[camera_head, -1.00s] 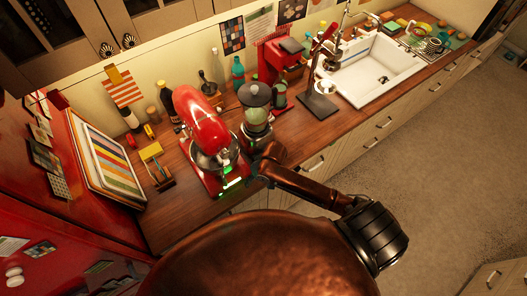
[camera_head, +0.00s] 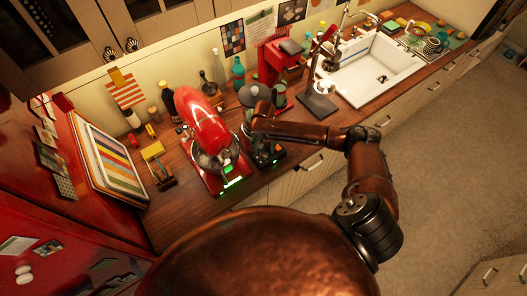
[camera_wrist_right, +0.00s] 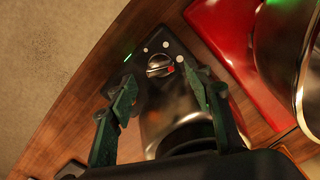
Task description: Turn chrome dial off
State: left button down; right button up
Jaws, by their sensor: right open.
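The chrome dial (camera_wrist_right: 159,66) sits on the dark base of the blender in the right wrist view, with a red mark at one side and pale round buttons beside it. My right gripper (camera_wrist_right: 158,82) is open, its green fingers on either side of the dial's line. I cannot tell whether a finger touches it. In the head view the blender (camera_head: 255,94) stands right of the red mixer, mostly covered by my right arm. The dial cannot be made out there. My left gripper is not in view.
The red stand mixer (camera_head: 205,125) stands close beside the blender, and its red base and steel bowl (camera_wrist_right: 285,50) show in the right wrist view. A red coffee machine (camera_head: 278,62) and a white sink (camera_head: 375,68) are farther right. The wooden counter's front edge is near.

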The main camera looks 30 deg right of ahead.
aim_at(264, 155)
jog(key=shift+f, duration=1.3)
jog(key=shift+c, duration=0.4)
jog(key=c, duration=1)
jog(key=shift+c, duration=0.3)
